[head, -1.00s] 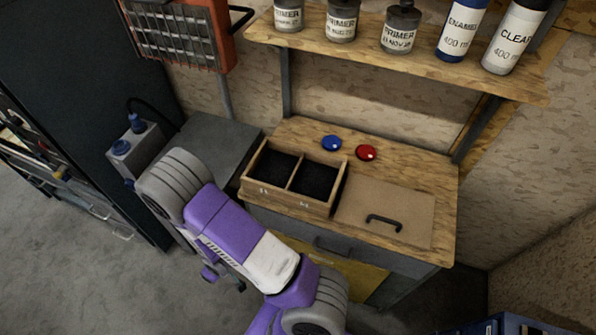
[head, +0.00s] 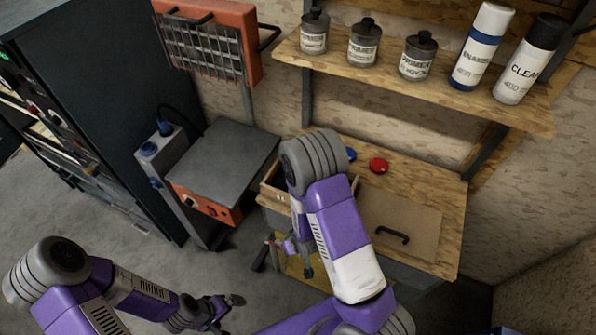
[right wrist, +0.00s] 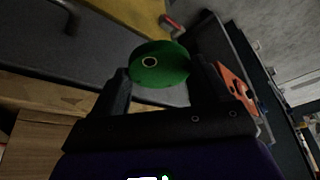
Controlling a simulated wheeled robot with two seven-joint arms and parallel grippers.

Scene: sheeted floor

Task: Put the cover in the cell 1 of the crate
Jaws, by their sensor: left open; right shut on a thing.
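A round green cover (right wrist: 172,72) with a small pale ring on its face is held between the two dark fingertips of my right gripper (right wrist: 160,82) in the right wrist view. In the head view my right arm crosses the middle, and its gripper (head: 304,262) is small and partly hidden below the bench front; the cover cannot be made out there. The two-cell wooden crate (head: 274,206) stands on the bench, mostly hidden behind my right arm; its cells and labels cannot be read. My left gripper (head: 224,308) is open and empty, low over the floor at lower left.
A red disc (head: 379,166) and a partly hidden blue disc (head: 351,154) lie on the bench behind the crate. A brown board with a black handle (head: 402,228) lies on the right. A shelf (head: 430,95) with cans and bottles hangs above. A grey-topped orange box (head: 222,160) stands left.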

